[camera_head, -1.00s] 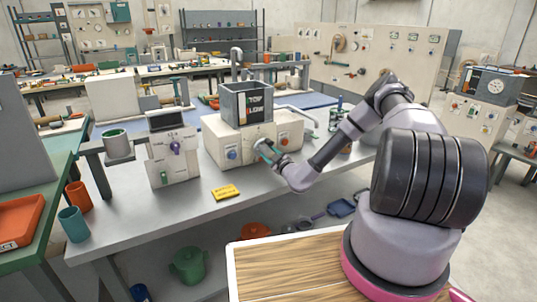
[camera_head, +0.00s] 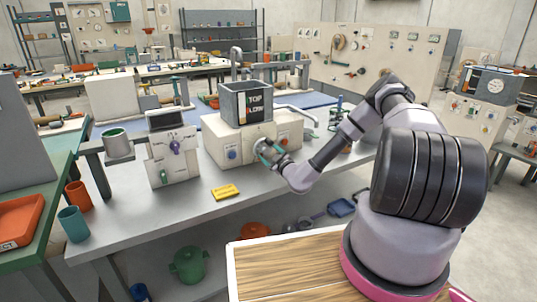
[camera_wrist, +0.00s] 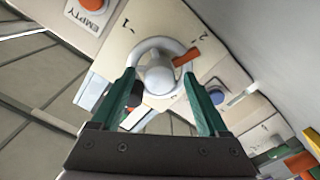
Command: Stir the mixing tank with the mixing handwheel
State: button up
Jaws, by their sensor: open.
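The mixing handwheel (camera_wrist: 158,74) is a pale wheel with a round hub and an orange-red grip on its rim, on a cream front plate marked 1 and 2. My gripper (camera_wrist: 160,88) is open, with one green finger on each side of the wheel's lower part. I cannot tell whether the fingers touch the rim. In the head view my gripper (camera_head: 269,150) is at the front of the cream machine, hiding most of the wheel. The mixing tank (camera_head: 236,107) is a grey open box on top of that machine, with a TOP/LOW level label; its inside is mostly hidden.
A blue knob (camera_head: 232,154) is left of my gripper and a red button (camera_head: 284,141) right of it. A yellow block (camera_head: 225,192) lies on the bench in front. A smaller panel unit (camera_head: 174,157) stands to the left. The bench front is mostly clear.

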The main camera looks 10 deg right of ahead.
jog(key=v, duration=1)
jog(key=shift+s+d, duration=0.1)
jog(key=shift+s, duration=0.15)
jog(key=shift+r, duration=0.1)
jog(key=s+a+r+n+g+y, duration=0.3)
jog(key=s+a+r+n+g, duration=0.15)
jog(key=r+n, duration=0.5)
jog(key=s+a+r+n+g+y, duration=0.35)
jog(key=r+n+g, duration=0.3)
jog(key=n, duration=0.55)
jog(key=s+a+r+n+g+y, duration=0.3)
jog(key=r+n+g+y, duration=0.1)
jog(key=r+n, duration=0.6)
jog(key=s+d+r+n+t+h, duration=0.2)
jog(key=s+d+r+n+h, duration=0.4)
jog(key=s+r+n, duration=0.3)
jog(key=s+d+r+n+t+h, duration=0.3)
jog(key=s+d+r+n+h, duration=0.4)
jog(key=n, duration=1)
jog(key=s+r+h, duration=0.1)
jog(key=s+r, duration=0.1)
jog(key=s, duration=0.1)
